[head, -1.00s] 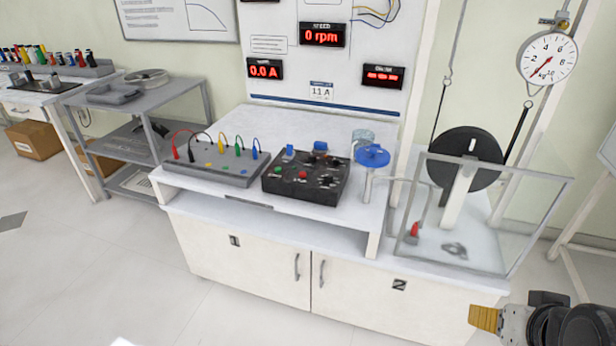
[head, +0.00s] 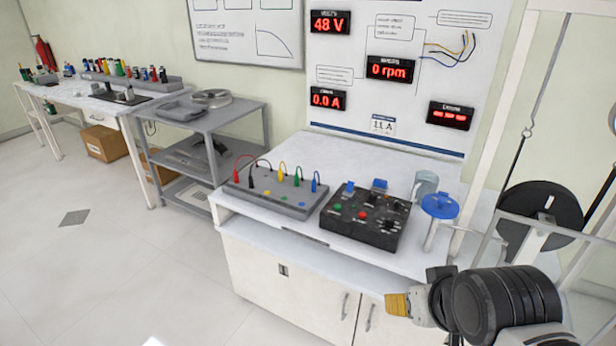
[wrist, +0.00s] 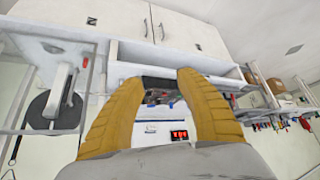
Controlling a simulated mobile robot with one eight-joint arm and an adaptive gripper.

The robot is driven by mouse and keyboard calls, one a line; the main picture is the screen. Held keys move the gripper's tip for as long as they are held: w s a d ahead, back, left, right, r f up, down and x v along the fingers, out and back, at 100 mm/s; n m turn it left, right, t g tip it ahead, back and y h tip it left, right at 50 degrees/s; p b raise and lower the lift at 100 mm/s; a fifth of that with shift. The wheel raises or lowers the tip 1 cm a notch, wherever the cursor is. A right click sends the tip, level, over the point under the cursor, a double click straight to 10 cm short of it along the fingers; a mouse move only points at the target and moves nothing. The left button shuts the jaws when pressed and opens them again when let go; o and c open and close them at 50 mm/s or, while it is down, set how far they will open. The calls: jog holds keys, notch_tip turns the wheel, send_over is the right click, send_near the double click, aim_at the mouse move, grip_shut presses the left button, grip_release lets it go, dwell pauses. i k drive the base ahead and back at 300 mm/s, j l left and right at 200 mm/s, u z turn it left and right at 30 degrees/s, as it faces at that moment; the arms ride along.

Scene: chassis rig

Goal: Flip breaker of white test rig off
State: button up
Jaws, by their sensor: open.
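The white test rig (head: 345,160) is a white bench with cabinet doors below and a display panel behind. On its top stands a black control box (head: 350,235) with red and green buttons, dark knobs and two blue parts at its back edge. I cannot tell which part is the breaker. My gripper (head: 397,304), with yellow fingers, is in front of the bench at the lower right, apart from the box. In the wrist view my gripper (wrist: 160,82) is open and empty; the upside-down bench and part of the box (wrist: 158,97) show between its fingers.
A grey terminal board (head: 272,203) with coloured leads stands left of the box. A blue-topped post (head: 440,206) and a black wheel (head: 540,215) in a clear guard are to the right. The panel reads 48 V (head: 330,22). Floor at the left is open.

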aim_at(349, 187)
jog(key=i+l, duration=0.15)
jog(key=i, duration=0.25)
jog(key=i+l+u, duration=0.1)
jog(key=i, duration=0.3)
jog(key=i+l+u, duration=0.1)
jog(key=i+l, duration=0.2)
jog(key=i, duration=0.05)
